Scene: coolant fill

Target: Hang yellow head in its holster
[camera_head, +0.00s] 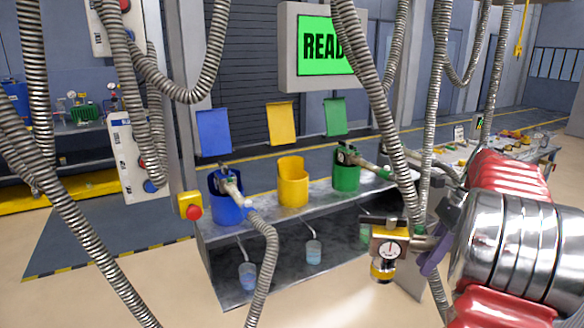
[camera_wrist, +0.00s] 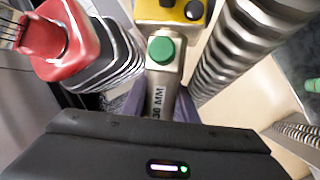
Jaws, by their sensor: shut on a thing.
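The yellow head (camera_head: 386,247) has a round dial and a yellow collar at its lower end. It hangs in front of the shelf's right part, right of and nearer than the yellow holster. In the wrist view the yellow head (camera_wrist: 172,12) is cut off at the top, with a green button and "30 MM" lettering on its metal body. My gripper (camera_head: 430,255) is shut on the yellow head, with purple fingers around the body. The yellow holster (camera_head: 293,188) is an open cup on the shelf, with nothing seen in it. A yellow flag stands behind it.
The blue holster (camera_head: 228,211) and green holster (camera_head: 346,178) hold heads with hoses. The metal shelf (camera_head: 265,229) carries all three. Ribbed hoses (camera_head: 375,85) hang across the view and partly cover a green screen (camera_head: 318,45). A red button (camera_head: 193,211) sits at the shelf's left.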

